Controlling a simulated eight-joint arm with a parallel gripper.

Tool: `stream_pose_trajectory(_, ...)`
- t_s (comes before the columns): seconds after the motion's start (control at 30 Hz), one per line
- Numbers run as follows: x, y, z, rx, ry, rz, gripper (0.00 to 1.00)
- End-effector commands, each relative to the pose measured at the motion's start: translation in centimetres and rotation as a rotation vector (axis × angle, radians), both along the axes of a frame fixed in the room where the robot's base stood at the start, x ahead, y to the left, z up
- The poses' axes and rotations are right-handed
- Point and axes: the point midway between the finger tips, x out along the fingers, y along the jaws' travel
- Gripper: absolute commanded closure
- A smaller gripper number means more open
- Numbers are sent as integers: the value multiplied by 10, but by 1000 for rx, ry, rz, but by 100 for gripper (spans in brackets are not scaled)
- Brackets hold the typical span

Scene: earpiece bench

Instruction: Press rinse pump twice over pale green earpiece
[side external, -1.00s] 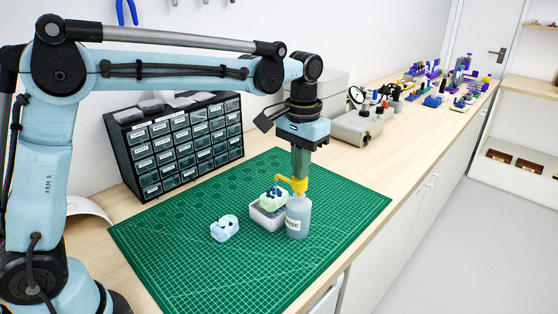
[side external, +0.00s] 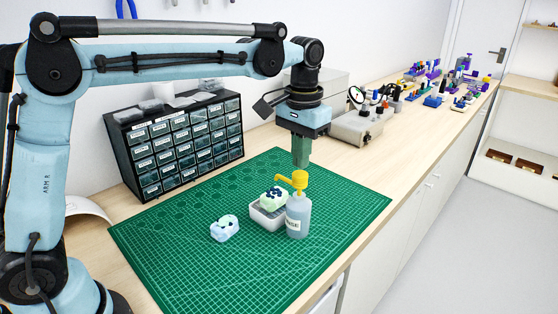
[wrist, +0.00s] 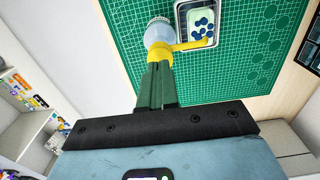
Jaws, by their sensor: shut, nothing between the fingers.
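The rinse bottle (side external: 298,220), grey-blue with a white label and a yellow pump head (side external: 299,180), stands upright on the green mat. Its nozzle points left over the pale green earpiece (side external: 272,194), which has dark blue spots on top and sits in a grey tray (side external: 268,218). In the wrist view the earpiece (wrist: 201,22) lies beside the yellow nozzle (wrist: 190,45). My gripper (side external: 301,163) is shut and empty, pointing down just above the pump head. I cannot tell whether its tips still touch it.
A pale blue earpiece (side external: 225,229) with dark spots lies on the mat (side external: 245,275), left of the tray. A black drawer cabinet (side external: 175,145) stands behind. Grey equipment (side external: 357,127) sits at the back right. The mat's front is clear.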

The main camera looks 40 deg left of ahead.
Motion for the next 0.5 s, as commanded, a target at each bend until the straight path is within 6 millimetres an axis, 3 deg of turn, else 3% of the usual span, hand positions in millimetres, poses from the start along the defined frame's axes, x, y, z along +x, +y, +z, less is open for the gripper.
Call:
stream_pose_trajectory(0.2, 0, 0, 3, 0, 0, 0, 100)
stream_pose_trajectory(0.5, 0, 0, 29, 0, 0, 0, 100)
